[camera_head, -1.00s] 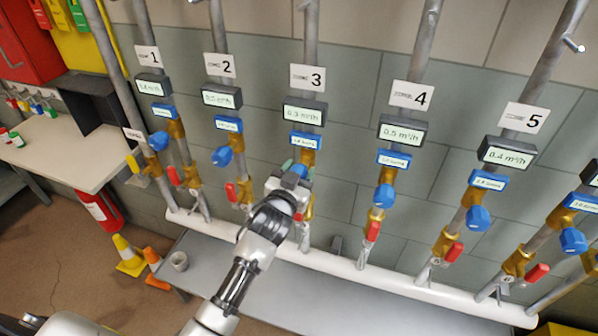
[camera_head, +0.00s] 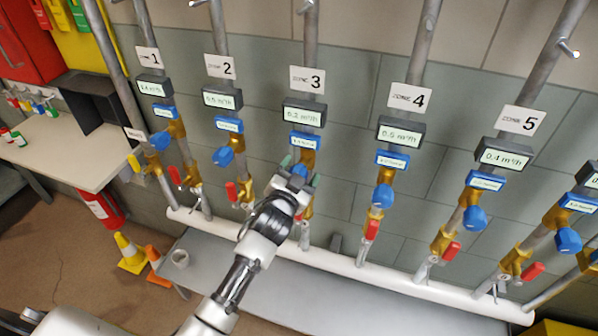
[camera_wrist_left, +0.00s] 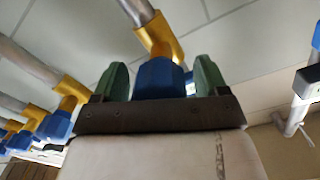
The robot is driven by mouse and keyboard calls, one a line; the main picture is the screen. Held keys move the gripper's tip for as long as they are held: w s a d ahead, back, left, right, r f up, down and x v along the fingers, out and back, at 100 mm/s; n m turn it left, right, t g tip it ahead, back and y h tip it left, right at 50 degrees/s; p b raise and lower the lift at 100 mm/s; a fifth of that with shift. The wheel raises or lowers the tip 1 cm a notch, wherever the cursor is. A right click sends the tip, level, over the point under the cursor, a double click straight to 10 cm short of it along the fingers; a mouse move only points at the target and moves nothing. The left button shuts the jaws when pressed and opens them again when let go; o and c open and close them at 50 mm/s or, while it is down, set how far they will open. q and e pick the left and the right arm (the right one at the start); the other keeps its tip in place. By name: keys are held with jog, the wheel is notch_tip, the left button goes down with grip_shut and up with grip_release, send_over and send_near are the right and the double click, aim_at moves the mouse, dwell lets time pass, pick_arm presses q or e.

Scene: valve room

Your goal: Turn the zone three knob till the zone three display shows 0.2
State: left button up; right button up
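The zone three display (camera_head: 304,113), under the "ZONE 3" sign (camera_head: 307,79), reads about 0.2 m³/h in small, slightly blurred digits. A small blue label (camera_head: 305,141) sits below it on the pipe. The blue zone three knob (camera_head: 299,171) is partly hidden by my left gripper (camera_head: 300,172). In the left wrist view the knob (camera_wrist_left: 158,80) stands between the two green fingertips (camera_wrist_left: 161,80), with a narrow gap visible at the sides. The left gripper is open around the knob. My right gripper is not in view.
Neighbouring pipes carry similar displays, blue knobs and red levers, such as the zone two knob (camera_head: 223,156) and zone four knob (camera_head: 383,195). A white horizontal pipe (camera_head: 340,264) and a grey bench (camera_head: 290,300) lie below. A side table (camera_head: 60,150) stands left.

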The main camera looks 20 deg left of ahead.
pick_arm(q)
jog(key=s+b, duration=0.1)
jog(key=s, duration=1)
jog(key=shift+a, duration=0.3)
jog(key=shift+w, duration=0.1)
jog(key=s+f+g, duration=0.3)
jog(key=s+f, duration=0.1)
jog(key=f, duration=0.8)
jog(key=s+a+f+n+g, duration=0.1)
jog(key=s+f+g, duration=0.25)
jog(key=f, duration=0.75)
jog(key=s+f+g, duration=0.3)
jog(key=s+f, duration=0.1)
jog(key=f, duration=0.8)
jog(key=s+a+f+g, duration=0.1)
jog(key=s+f, duration=0.4)
jog(key=s, duration=0.5)
jog(key=s+a+f+n+g, duration=0.1)
jog(key=s+f+g, duration=0.3)
jog(key=s, duration=0.6)
jog(key=s+a+f+n+g+y, duration=0.1)
jog(key=s+a+f+g, duration=0.1)
jog(key=s+f, duration=0.5)
jog(key=s+a, duration=0.1)
jog(key=s, duration=0.1)
jog(key=shift+s+f, duration=0.3)
jog(key=shift+s, duration=0.1)
